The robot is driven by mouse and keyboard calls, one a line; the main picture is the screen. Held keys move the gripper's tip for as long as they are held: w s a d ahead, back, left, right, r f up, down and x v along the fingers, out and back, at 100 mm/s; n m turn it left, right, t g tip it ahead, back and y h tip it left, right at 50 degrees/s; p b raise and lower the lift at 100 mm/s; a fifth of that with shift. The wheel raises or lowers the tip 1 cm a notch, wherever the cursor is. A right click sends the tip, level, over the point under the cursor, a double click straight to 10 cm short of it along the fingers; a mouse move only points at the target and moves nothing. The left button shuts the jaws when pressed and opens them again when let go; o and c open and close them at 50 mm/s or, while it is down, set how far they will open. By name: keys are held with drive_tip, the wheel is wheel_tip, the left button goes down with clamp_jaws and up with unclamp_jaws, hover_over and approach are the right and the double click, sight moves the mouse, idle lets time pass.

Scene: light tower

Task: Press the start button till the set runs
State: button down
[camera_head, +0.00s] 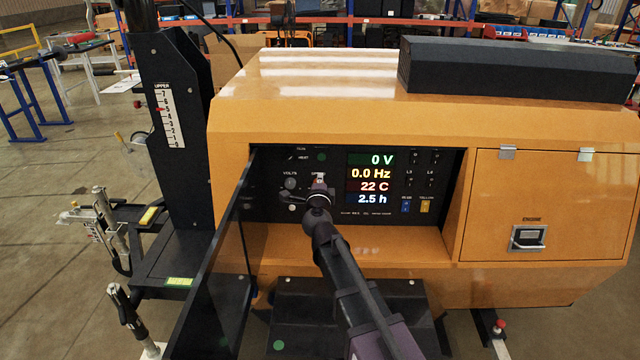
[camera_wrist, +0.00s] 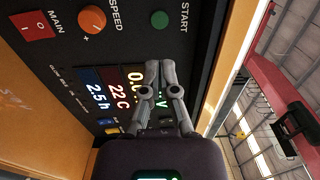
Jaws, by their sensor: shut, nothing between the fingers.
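The green start button (camera_wrist: 160,18) sits on the black control panel (camera_wrist: 118,40) beside its START label in the wrist view. A green button also shows near the panel's top in the head view (camera_head: 321,156). My gripper (camera_wrist: 160,66) is shut and empty, its fingertips close to the panel below the start button in the wrist view; it appears apart from the button. In the head view my gripper (camera_head: 318,182) is in front of the panel, left of the display (camera_head: 370,180). The display reads 0 V, 0.0 Hz, 22 C and 2.5 h.
The orange SPEED knob (camera_wrist: 92,18) and red MAIN switch (camera_wrist: 39,25) are on the same panel. A dark open door (camera_head: 215,265) stands left of the panel recess. The orange housing (camera_head: 320,85) surrounds it, with a black mast (camera_head: 180,100) at left.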

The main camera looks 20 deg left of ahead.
sight(321, 156)
drive_tip(key=x, duration=1)
drive_tip(key=shift+w+a, duration=0.1)
drive_tip(key=shift+w, duration=0.2)
drive_tip(key=shift+w+a, duration=0.2)
drive_tip(key=shift+w, duration=0.4)
drive_tip(key=shift+w+r, duration=0.15)
drive_tip(key=shift+r, duration=0.05)
drive_tip(key=shift+s+d+f, duration=0.1)
drive_tip(key=shift+s+d, duration=0.1)
drive_tip(key=shift+s, duration=0.35)
drive_tip(key=v, duration=1.3)
drive_tip(key=shift+s, duration=0.3)
